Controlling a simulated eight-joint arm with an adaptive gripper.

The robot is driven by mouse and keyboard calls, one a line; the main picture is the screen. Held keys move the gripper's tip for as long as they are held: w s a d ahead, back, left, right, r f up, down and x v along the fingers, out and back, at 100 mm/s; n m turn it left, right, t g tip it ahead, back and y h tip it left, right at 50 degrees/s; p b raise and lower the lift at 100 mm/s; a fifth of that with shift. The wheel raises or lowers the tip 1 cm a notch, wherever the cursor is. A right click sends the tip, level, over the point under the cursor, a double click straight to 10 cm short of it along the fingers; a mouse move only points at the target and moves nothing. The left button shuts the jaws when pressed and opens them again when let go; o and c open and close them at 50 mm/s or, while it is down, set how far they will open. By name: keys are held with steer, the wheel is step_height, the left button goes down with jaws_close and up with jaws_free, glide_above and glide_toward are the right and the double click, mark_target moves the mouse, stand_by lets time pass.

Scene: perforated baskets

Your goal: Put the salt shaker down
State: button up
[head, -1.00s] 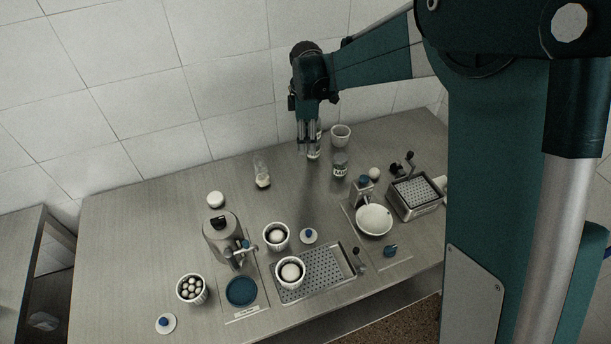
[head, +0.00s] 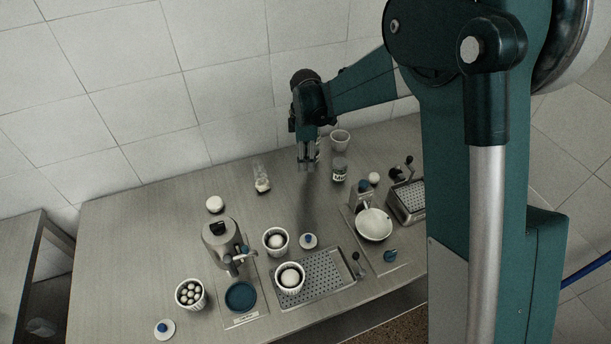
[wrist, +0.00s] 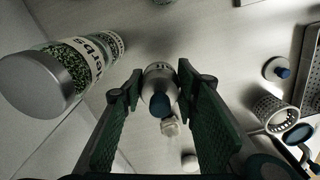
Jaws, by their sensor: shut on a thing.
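In the wrist view my gripper (wrist: 160,80) has its two green fingers closed against a small pale thing with a dark blue end, which I take to be the salt shaker (wrist: 160,76). In the head view my gripper (head: 306,165) points down over the back part of the steel table, and the shaker is too small and covered to make out there. I cannot tell whether the shaker touches the table.
A herbs jar (wrist: 66,75) stands close to the gripper on the wall side. A glass bottle (head: 261,178) is to the left.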

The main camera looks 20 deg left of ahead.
mark_target(306, 180)
steer(key=shift+f, duration=1.9)
steer(key=shift+f, duration=1.85)
steer(key=shift+f+b, duration=0.2)
steer(key=shift+b, duration=0.1)
steer(key=o, duration=0.9)
steer(key=shift+o, duration=0.2)
steer(key=shift+r, duration=0.1)
step_height(306, 180, up, 12)
steer(key=shift+r+p, duration=0.1)
steer(key=shift+p, duration=0.35)
